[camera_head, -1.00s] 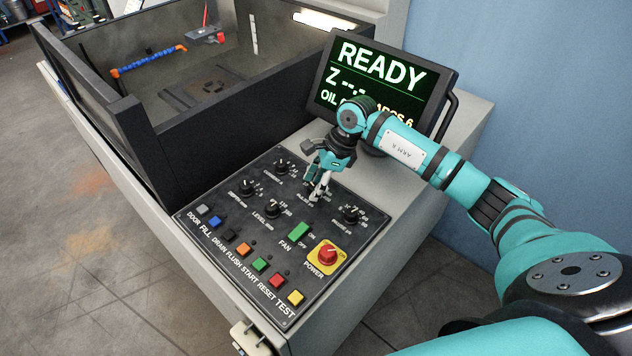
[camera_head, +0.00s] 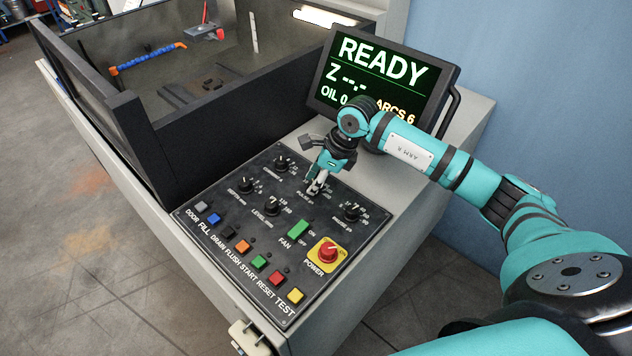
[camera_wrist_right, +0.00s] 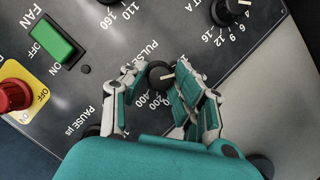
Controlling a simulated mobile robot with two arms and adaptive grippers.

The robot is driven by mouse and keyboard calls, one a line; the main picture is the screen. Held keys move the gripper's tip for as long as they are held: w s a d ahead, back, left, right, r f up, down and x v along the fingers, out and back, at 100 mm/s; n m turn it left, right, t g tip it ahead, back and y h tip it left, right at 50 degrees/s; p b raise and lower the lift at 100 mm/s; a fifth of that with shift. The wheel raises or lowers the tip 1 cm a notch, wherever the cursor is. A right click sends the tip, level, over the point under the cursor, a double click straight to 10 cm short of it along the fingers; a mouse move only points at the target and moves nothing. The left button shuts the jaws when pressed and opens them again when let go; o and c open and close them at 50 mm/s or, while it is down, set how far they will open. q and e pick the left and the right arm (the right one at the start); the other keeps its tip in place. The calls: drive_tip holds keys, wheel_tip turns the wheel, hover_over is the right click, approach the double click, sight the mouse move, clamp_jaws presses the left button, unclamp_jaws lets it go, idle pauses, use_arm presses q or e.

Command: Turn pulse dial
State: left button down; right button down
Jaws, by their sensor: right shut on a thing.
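The pulse dial (camera_wrist_right: 160,74) is a small black knob with a white pointer line on the dark control panel (camera_head: 200,190). In the right wrist view it sits between the fingertips of my right gripper (camera_wrist_right: 160,80), with its scale numbers and the word PULSE around it. In the head view my right gripper (camera_head: 314,190) comes down over the dial and mostly hides it. The gripper is shut on the dial. My left gripper is in neither view.
Other black dials stand close by: level (camera_head: 272,206), pause (camera_head: 352,212) and current (camera_head: 281,164). A green fan switch (camera_head: 299,229), a red power knob (camera_head: 327,252) and a row of coloured buttons lie nearer the front. The READY screen (camera_head: 381,75) stands behind.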

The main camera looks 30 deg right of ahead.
drive_tip(key=shift+m+t+h+b, duration=0.3)
drive_tip(key=shift+m+t+b, duration=0.2)
drive_tip(key=shift+m, duration=0.8)
drive_tip(key=shift+r, duration=0.1)
drive_tip(key=c, duration=1)
unclamp_jaws()
drive_tip(key=shift+c, duration=0.2)
drive_tip(key=v, duration=1.2)
drive_tip(key=shift+s+a, duration=0.1)
